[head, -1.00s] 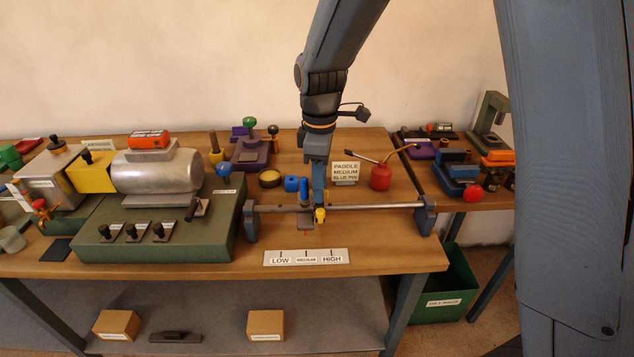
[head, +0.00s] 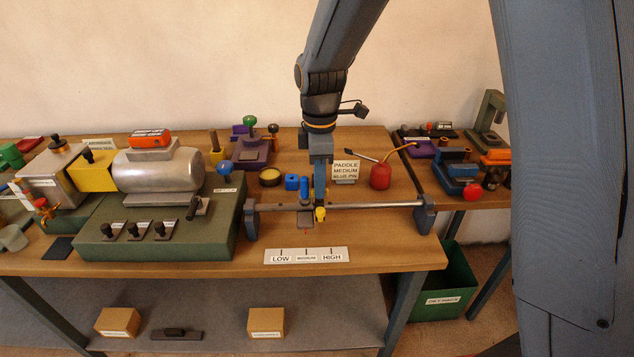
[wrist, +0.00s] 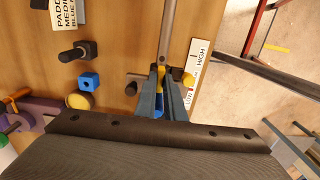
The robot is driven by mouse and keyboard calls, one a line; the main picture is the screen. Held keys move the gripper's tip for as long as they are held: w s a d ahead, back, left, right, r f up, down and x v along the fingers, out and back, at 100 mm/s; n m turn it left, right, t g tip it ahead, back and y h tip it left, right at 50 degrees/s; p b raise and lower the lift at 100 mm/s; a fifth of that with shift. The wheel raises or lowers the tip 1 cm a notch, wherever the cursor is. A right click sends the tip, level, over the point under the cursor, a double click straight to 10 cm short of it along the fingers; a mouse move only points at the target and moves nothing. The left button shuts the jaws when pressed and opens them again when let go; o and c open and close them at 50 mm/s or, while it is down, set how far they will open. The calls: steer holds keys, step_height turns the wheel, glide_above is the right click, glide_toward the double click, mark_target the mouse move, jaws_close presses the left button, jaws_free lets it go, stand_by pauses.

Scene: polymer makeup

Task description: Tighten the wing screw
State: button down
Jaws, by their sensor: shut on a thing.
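The yellow wing screw (head: 320,214) is on the small slider (head: 306,222) that sits on a horizontal metal rod (head: 375,206) at the front of the bench. My gripper (head: 319,206) points down at the rod from above. In the wrist view its fingers (wrist: 163,75) are shut on the wing screw; yellow shows between the fingertips and also just to their right (wrist: 188,79). The fingers hide much of the screw, so I cannot tell how tight it is. A scale plate (head: 306,257) marked LOW, MEDIUM and HIGH lies in front, with the slider near MEDIUM.
A sign (head: 345,171) reads paddle, medium, blue pin. A red oil can (head: 380,177) stands right of it. A green machine base (head: 165,232) with a metal cylinder is at left.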

steer(key=c, duration=1.8)
jaws_free()
steer(key=shift+c, duration=0.2)
step_height(320, 180, up, 8)
steer(key=shift+f+b, duration=0.1)
steer(key=shift+b, duration=0.95)
steer(key=s+d+f+m, duration=0.4)
steer(key=s+d+m, duration=0.3)
steer(key=m, duration=0.1)
steer(key=s+d+f+m+t, duration=0.1)
steer(key=s+d+f+m, duration=0.4)
steer(key=s+d+m, duration=0.2)
steer(key=s+m, duration=0.1)
steer(key=m, duration=0.1)
steer(key=shift+f+m, duration=0.2)
steer(key=shift+m, duration=0.1)
